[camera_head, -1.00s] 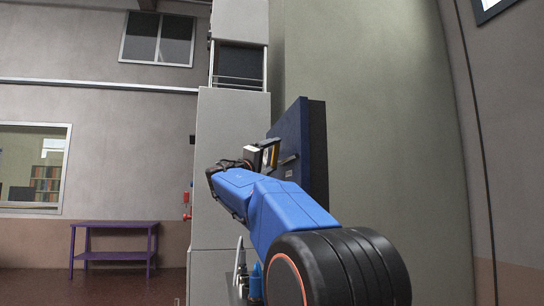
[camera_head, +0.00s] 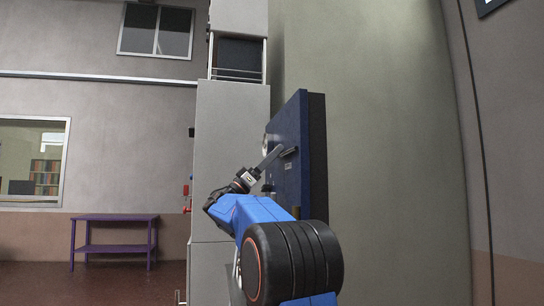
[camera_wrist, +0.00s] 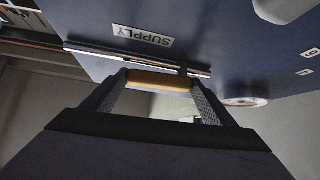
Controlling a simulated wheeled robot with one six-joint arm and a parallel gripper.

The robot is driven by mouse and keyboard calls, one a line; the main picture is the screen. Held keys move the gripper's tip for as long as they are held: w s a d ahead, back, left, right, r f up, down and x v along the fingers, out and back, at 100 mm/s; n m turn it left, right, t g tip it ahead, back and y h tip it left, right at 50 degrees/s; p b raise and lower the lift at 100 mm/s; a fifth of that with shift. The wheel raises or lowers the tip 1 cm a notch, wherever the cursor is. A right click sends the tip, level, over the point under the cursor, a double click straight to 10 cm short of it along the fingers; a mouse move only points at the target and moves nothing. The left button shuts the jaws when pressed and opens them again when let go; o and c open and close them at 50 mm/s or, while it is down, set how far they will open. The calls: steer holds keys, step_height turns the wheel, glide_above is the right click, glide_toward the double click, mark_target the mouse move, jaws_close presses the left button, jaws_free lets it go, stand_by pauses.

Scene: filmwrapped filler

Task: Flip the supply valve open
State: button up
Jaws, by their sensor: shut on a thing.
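The supply valve's yellow handle (camera_wrist: 160,81) sits between the two fingers of my gripper (camera_wrist: 158,88) in the wrist view. My gripper is shut on it. A thin metallic bar (camera_wrist: 105,52) runs beside the handle. The white SUPPLY label (camera_wrist: 143,36) on the dark blue panel (camera_wrist: 215,30) appears upside down just above it. In the head view my gripper (camera_head: 278,154) reaches up and right to the face of the blue panel (camera_head: 294,125). The handle is too small to make out there.
A round light fitting (camera_wrist: 245,101) and small labels (camera_wrist: 309,53) are on the panel's right in the wrist view. A grey cabinet column (camera_head: 230,150) stands left of the panel. A purple table (camera_head: 115,219) stands far left, with open floor around it.

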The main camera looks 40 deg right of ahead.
steer(key=shift+d+f+m+g+y, duration=0.1)
steer(key=shift+f+m+g+y, duration=0.2)
steer(key=shift+m+g, duration=0.5)
steer(key=shift+f+m+g+y, duration=0.1)
steer(key=shift+m+g+y, duration=0.3)
steer(key=shift+m+g, duration=0.4)
steer(key=shift+m+g+y, duration=0.3)
steer(key=shift+m, duration=0.1)
steer(key=o, duration=1.5)
steer(key=shift+r, duration=0.1)
steer(key=v, duration=1.7)
